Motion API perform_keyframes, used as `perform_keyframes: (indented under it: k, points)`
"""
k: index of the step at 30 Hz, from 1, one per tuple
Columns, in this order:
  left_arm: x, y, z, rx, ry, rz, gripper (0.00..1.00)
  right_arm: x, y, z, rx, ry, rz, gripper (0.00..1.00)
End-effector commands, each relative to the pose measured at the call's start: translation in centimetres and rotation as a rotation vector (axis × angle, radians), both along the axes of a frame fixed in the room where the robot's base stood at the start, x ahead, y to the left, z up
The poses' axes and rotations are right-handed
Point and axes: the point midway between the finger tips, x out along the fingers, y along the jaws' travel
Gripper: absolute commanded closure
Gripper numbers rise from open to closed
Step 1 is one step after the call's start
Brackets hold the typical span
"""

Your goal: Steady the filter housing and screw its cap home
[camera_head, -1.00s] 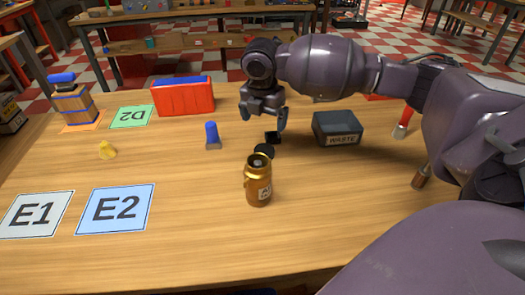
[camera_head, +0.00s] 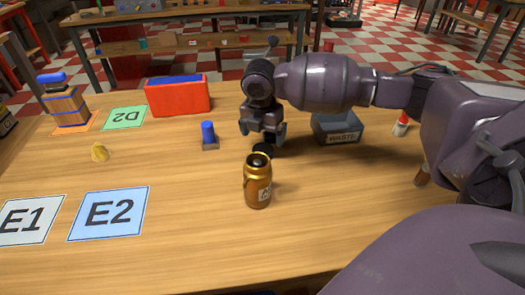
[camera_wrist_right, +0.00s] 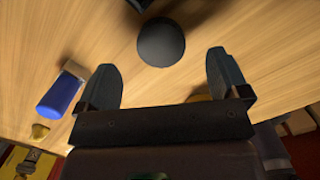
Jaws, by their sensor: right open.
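The filter housing looks like a gold-brown jar (camera_head: 258,183) with a pale label and an open, dark mouth, standing upright on the table. The cap looks like a round black disc (camera_wrist_right: 161,42), lying on the table just behind the jar; in the head view the cap (camera_head: 264,149) is partly hidden. My right gripper (camera_head: 262,136) is open above the cap, fingers pointing down. In the right wrist view its fingertips (camera_wrist_right: 160,65) are apart on either side, with the cap slightly beyond them and nothing between them. My left gripper is out of view.
A grey WASTE bin (camera_head: 337,129) stands right of the gripper. A blue peg on a grey base (camera_head: 208,136) is to the left, with a red box (camera_head: 178,96) behind it. The front table is clear.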

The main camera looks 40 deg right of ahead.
Motion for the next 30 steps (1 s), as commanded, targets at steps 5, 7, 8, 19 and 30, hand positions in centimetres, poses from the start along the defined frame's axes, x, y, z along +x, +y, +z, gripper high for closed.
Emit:
perform_keyframes:
  k: [5, 7, 8, 19, 30]
  points:
    - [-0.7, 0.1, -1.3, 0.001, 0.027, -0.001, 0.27, -0.2, 0.3, -2.3, 0.001, 0.01, 0.001, 0.07]
    - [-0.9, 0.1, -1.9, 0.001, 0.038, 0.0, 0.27, -0.2, 0.4, -3.5, 0.001, 0.01, 0.001, 0.07]
    - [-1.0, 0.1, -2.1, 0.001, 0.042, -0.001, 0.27, -0.3, 0.4, -3.9, 0.0, 0.011, 0.001, 0.07]
    - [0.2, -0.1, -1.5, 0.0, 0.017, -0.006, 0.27, 0.0, 0.1, -5.1, 0.0, 0.0, 0.0, 0.07]
    - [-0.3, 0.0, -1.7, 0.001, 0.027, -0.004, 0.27, -0.1, 0.2, -5.1, 0.0, 0.001, 0.0, 0.4]
